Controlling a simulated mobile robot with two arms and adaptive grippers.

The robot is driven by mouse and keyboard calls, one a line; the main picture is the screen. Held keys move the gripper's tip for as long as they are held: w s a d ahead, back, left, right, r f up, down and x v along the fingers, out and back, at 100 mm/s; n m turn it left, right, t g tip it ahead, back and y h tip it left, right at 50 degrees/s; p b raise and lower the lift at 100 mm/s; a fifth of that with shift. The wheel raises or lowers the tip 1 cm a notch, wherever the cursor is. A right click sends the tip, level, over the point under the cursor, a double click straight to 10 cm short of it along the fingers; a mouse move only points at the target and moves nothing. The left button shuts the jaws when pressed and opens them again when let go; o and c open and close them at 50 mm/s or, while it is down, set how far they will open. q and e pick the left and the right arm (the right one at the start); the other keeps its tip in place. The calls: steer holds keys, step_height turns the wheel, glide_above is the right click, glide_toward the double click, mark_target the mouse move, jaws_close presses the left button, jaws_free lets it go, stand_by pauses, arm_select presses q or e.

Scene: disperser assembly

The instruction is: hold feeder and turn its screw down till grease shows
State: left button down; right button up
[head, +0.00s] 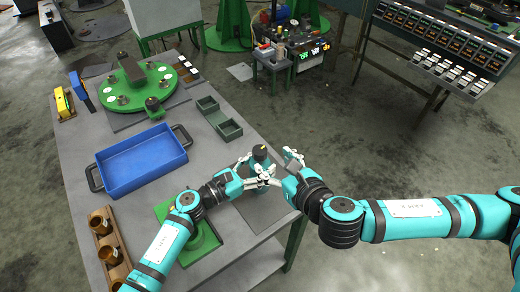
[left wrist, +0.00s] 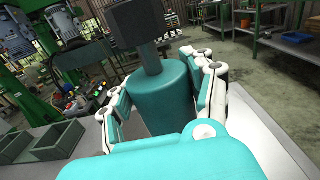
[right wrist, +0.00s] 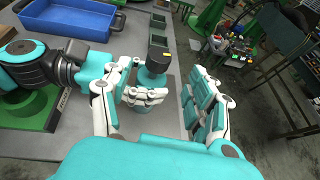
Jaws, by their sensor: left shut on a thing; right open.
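The feeder is a teal cylinder with a dark screw cap (head: 260,151) bearing a yellow mark, near the table's right edge. In the left wrist view its teal body (left wrist: 162,95) stands between the fingers, the dark screw (left wrist: 137,25) on a stem above it. My left gripper (head: 262,178) is shut around the body. My right gripper (head: 291,166) is open and empty, just right of the feeder. In the right wrist view its fingers (right wrist: 160,100) are spread with the feeder's screw (right wrist: 157,50) ahead, apart from them. No grease is visible.
The table holds a blue tray (head: 106,178), a green two-part box (head: 229,129), a round green fixture (head: 120,97), several brass cups (head: 109,255) and a green base plate (head: 207,240) under my left arm. A dark mat (head: 258,218) lies near the feeder.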

mark_target(259, 153)
steer(key=x, duration=0.8)
steer(key=shift+w+a, duration=0.2)
steer(key=c, duration=1.2)
steer(key=m+t+h, duration=0.1)
steer(key=m+h, duration=0.2)
steer(key=shift+a+m+h, duration=0.1)
steer(key=shift+m+h, duration=0.2)
steer(key=shift+h, duration=0.1)
steer(key=shift+m+t+h, duration=0.3)
steer(key=shift+m+h, duration=1.8)
steer(key=shift+h, duration=0.4)
